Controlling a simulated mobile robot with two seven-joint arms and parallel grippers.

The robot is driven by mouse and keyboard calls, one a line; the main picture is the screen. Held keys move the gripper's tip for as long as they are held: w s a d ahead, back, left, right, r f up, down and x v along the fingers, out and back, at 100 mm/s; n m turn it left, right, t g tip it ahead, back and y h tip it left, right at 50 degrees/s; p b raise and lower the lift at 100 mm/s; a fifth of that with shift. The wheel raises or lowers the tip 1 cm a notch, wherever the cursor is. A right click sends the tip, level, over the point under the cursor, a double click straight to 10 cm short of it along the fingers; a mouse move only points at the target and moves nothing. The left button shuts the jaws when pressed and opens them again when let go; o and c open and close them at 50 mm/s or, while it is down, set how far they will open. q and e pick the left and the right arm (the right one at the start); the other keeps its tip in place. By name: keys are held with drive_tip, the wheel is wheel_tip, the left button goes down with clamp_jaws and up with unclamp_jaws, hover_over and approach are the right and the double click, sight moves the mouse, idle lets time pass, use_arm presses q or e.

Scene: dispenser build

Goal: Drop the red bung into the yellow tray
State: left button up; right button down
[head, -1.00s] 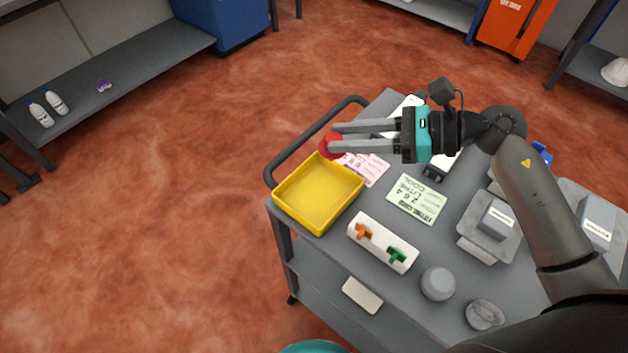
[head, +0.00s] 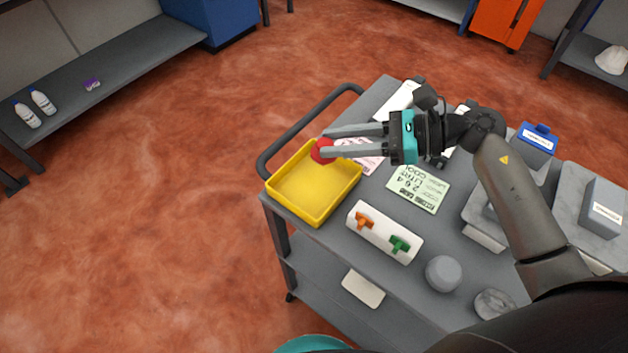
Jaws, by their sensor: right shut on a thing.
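The red bung (head: 320,151) is held between the fingertips of my right gripper (head: 326,143), which is shut on it. The gripper reaches in from the right, fingers pointing left. The yellow tray (head: 311,218) is a shallow, empty square tray at the left end of the grey cart. In the head view the bung overlaps the tray's upper right rim; its exact height above the tray is hard to tell. My left gripper is not in view.
On the cart (head: 330,253) are a pink card (head: 366,164), a green card (head: 418,190), and a white block (head: 384,232) with orange and green taps. A grey round knob (head: 443,273) and grey boxes stand to the right. A cart handle (head: 300,128) curves behind the tray.

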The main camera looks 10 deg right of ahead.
drive_tip(key=c, duration=0.5)
unclamp_jaws()
drive_tip(key=v, duration=1.5)
drive_tip(key=shift+s+b, duration=0.15)
drive_tip(key=shift+b, duration=0.25)
drive_tip(key=shift+r, duration=0.1)
